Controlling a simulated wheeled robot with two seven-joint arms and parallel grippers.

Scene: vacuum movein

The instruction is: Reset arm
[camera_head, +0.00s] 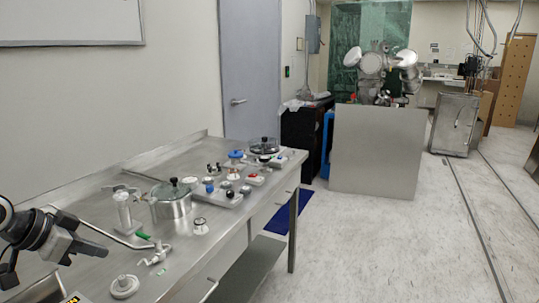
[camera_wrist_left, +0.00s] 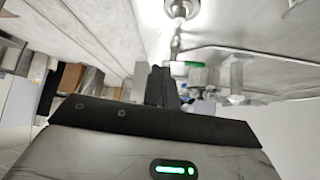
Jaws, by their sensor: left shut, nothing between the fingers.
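My left gripper (camera_head: 92,248) is at the lower left of the head view, over the near left end of the steel table (camera_head: 110,195). Its dark fingers (camera_wrist_left: 163,85) are shut with nothing between them. They show in the middle of the left wrist view. A metal fitting with a green handle (camera_head: 158,252) is on the table to the right of the gripper, apart from it. The wrist view also shows a green part (camera_wrist_left: 194,64) just beyond the fingers. My right gripper is in neither view.
A glass-lidded steel pot (camera_head: 171,204), a small round white-grey part (camera_head: 124,286) and several small fittings stand on the table. A grey door (camera_head: 249,70) is behind it. A large metal panel (camera_head: 376,150) stands farther back. The floor (camera_head: 400,240) to the right is clear.

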